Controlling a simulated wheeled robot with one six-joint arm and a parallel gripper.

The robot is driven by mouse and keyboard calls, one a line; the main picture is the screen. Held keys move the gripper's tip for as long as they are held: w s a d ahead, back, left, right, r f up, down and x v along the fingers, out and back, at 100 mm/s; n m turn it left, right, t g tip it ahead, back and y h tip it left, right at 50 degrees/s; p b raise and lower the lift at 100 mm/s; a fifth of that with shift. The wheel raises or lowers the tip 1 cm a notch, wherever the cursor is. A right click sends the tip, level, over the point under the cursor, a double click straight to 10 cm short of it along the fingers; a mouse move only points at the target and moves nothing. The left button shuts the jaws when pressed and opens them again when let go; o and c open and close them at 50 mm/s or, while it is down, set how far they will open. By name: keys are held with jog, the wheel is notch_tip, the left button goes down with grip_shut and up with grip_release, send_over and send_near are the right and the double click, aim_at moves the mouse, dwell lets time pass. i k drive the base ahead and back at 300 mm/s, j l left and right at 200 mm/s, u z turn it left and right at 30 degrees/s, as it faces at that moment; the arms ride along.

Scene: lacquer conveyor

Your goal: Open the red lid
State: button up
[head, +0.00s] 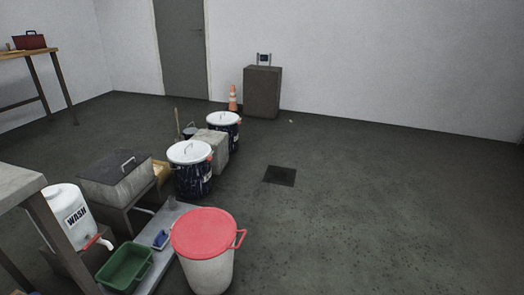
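The red lid (208,233) is round and lies flat on top of a pale grey bucket (208,275) at the bottom of the head view, left of centre. It covers the bucket's top, so the inside is hidden. A red loop handle (240,238) sticks out at its right side. My gripper does not show in the view.
A green basin (125,268), a white WASH container (72,218) and a table (22,185) stand left of the bucket. Dark drums with white lids (190,152) stand behind it. The floor to the right is clear, with a dark square plate (280,176).

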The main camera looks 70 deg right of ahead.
aim_at(203, 234)
jog(key=z, duration=1.45)
